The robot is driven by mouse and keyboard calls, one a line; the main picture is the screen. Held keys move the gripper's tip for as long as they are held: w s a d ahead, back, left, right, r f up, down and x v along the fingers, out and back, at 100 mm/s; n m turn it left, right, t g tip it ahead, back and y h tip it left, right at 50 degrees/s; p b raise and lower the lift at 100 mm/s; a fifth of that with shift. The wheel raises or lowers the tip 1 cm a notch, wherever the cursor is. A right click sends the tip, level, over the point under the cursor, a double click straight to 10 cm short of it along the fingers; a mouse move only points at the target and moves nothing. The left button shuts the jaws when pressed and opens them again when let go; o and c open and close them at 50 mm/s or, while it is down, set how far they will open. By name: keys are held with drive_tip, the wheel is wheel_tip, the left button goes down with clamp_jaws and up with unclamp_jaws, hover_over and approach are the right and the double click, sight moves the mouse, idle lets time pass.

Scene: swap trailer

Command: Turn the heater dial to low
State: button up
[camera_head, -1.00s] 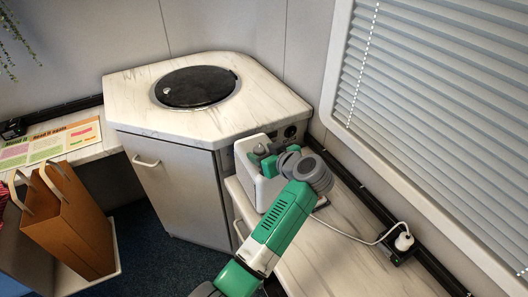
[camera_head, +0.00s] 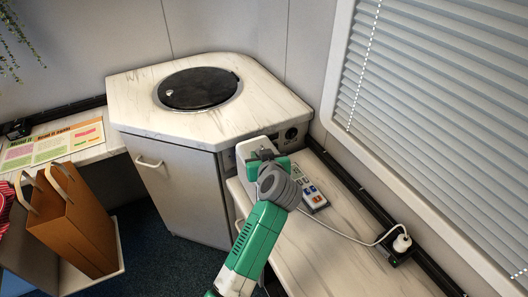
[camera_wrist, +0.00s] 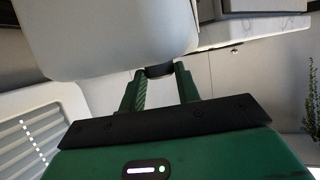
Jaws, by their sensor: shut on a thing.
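The heater (camera_head: 250,146) is a pale box on the low counter, in front of the corner cabinet. My arm hides most of it in the head view. In the wrist view the heater (camera_wrist: 120,35) fills the upper left, close above my fingers. A dark round dial (camera_wrist: 159,70) sticks out from its edge. My gripper (camera_wrist: 159,76) is shut on this dial, one green finger on each side. In the head view my gripper (camera_head: 265,158) is at the heater's top. The dial's markings and setting cannot be read.
A panel with coloured buttons (camera_head: 313,194) lies right of my gripper. A white cord runs along the counter (camera_head: 325,250) to a plug (camera_head: 402,243) by the wall. The corner cabinet (camera_head: 130,105) stands behind, with a round black lid (camera_head: 198,88). A paper bag (camera_head: 70,225) stands left.

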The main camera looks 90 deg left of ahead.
drive_tip(key=m+t+p, duration=0.2)
drive_tip(key=t+p, duration=0.1)
drive_tip(key=s+m+t+p, duration=0.1)
drive_tip(key=m, duration=0.1)
drive_tip(key=shift+r+t, duration=0.3)
drive_tip(key=shift+s+a+f+m+t+h+p, duration=0.1)
drive_tip(key=shift+f+m+t+h+p, duration=0.1)
drive_tip(key=shift+m+t+p, duration=0.4)
drive_tip(key=shift+s+f+m+t+h+p, duration=0.1)
drive_tip(key=shift+m+t+h+p, duration=0.1)
drive_tip(key=shift+m+t+p, duration=0.35)
drive_tip(key=shift+f, duration=0.1)
drive_tip(key=o, duration=1)
drive_tip(key=shift+t, duration=0.25)
drive_tip(key=v, duration=0.7)
drive_tip(key=shift+d+r+b, duration=0.3)
